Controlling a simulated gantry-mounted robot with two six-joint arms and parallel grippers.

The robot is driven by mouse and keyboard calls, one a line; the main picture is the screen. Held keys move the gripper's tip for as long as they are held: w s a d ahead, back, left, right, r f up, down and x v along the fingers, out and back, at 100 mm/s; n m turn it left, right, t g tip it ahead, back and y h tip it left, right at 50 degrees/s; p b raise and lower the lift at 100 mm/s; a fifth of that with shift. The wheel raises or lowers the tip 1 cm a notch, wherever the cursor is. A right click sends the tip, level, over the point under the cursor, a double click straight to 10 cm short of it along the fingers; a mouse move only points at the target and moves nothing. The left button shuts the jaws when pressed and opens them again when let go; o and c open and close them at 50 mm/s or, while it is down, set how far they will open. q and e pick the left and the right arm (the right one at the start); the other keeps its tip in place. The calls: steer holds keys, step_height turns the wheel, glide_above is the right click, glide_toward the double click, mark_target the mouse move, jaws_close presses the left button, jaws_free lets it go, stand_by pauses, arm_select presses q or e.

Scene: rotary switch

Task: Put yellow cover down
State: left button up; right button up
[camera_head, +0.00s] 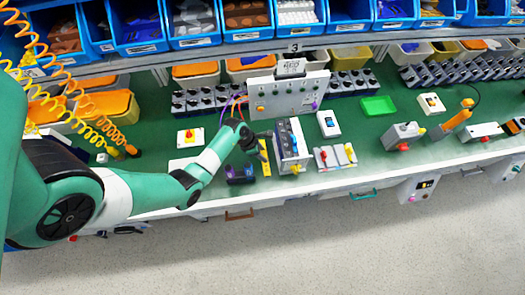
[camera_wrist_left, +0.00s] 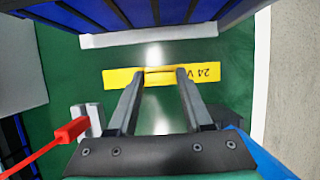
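The yellow cover (camera_head: 264,158) is a narrow strip just left of the upright blue-and-grey switch unit (camera_head: 291,146) in the head view. In the left wrist view the cover (camera_wrist_left: 118,78) lies crosswise, with "24 V" printed upside down on its right part. My left gripper (camera_wrist_left: 161,72) has its two fingers on either side of the cover's raised middle part and appears shut on it. In the head view my left gripper (camera_head: 262,137) is small and dark beside the switch unit. Whether the cover touches the green surface is unclear. My right gripper is not in view.
A red connector (camera_wrist_left: 72,129) with a red lead is left of the fingers in the left wrist view. Dark blue bodies stand close on several sides. A green tray (camera_head: 379,106) and a panel (camera_head: 288,95) stand on the bench.

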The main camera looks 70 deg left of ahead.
arm_select(q)
steer(key=shift+o, duration=1.4)
steer(key=shift+r, duration=0.15)
steer(key=p+v, duration=0.5)
steer(key=v, duration=0.7)
steer(key=shift+w+r, duration=0.1)
steer(key=shift+w, duration=0.05)
